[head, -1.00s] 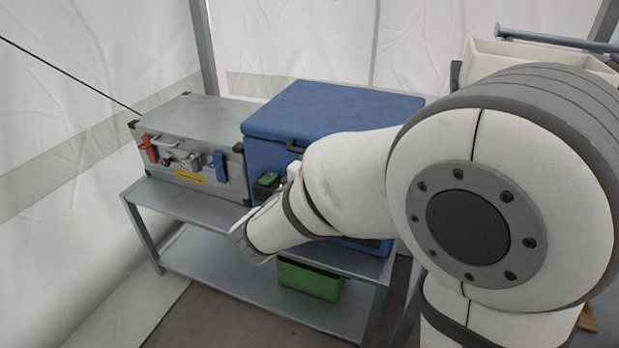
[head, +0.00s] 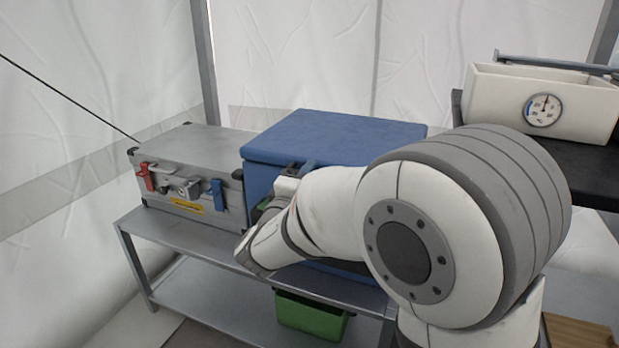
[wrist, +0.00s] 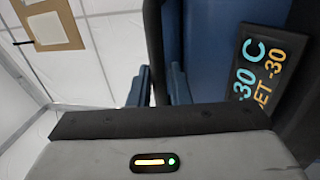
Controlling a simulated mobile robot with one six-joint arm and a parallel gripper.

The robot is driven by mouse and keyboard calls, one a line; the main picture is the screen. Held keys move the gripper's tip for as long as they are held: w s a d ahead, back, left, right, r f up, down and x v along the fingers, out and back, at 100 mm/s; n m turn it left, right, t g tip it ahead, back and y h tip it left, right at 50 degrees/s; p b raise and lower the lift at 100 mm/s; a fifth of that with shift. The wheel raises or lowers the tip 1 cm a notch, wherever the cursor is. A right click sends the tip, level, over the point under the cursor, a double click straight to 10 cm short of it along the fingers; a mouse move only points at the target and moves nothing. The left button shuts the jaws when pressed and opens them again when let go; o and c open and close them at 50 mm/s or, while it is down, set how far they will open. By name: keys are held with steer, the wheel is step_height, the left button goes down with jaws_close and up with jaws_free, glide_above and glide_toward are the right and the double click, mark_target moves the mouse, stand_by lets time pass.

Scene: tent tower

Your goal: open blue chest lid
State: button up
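The blue chest (head: 350,132) stands on the grey shelf bench, and its lid looks closed in the head view. A dark handle (head: 289,168) shows at its front, partly hidden by my arm. In the wrist view the chest's blue front (wrist: 210,45) fills the right side, with a dark label reading -30 C. My gripper (wrist: 158,80) is at the chest's front, with one blue finger on each side of a dark upright bar (wrist: 153,35), apparently the handle. Whether the fingers press on it cannot be told.
A grey metal case (head: 190,160) with red and blue latches stands close to the chest's left. A green bin (head: 310,318) sits on the lower shelf. A white box with a gauge (head: 542,108) stands on a dark surface at right. Tent walls stand close behind.

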steer(key=shift+c, duration=0.6)
jaws_close()
